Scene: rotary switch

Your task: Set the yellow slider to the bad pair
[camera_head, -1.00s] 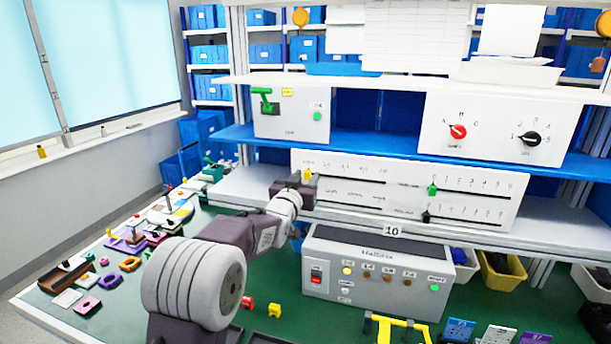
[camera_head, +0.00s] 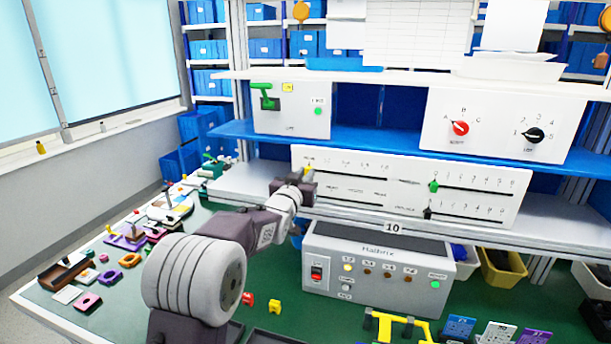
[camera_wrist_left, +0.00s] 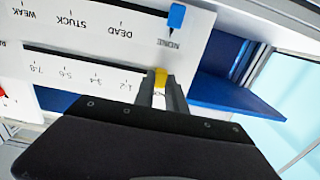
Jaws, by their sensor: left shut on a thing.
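The yellow slider (camera_head: 307,169) sits at the left end of the upper left slot of the long white panel (camera_head: 400,189). My left gripper (camera_head: 303,179) is in front of that end. In the left wrist view, which is upside down, its fingers (camera_wrist_left: 160,92) are shut around the yellow slider (camera_wrist_left: 160,76). The slider stands at the slot's end, just past the 1-2 mark; 3-4, 5-6 and 7-8 follow further along. A grey box (camera_head: 375,270) below has one bright lamp (camera_head: 347,267), several dim brown ones and a green one. My right gripper is not seen.
A blue slider (camera_wrist_left: 176,16) stands at NONE on the neighbouring slot. Green (camera_head: 433,186) and black (camera_head: 428,213) sliders sit on the panel's right half. A shelf with switch boxes is above. Small parts and a yellow frame (camera_head: 400,322) lie on the green bench.

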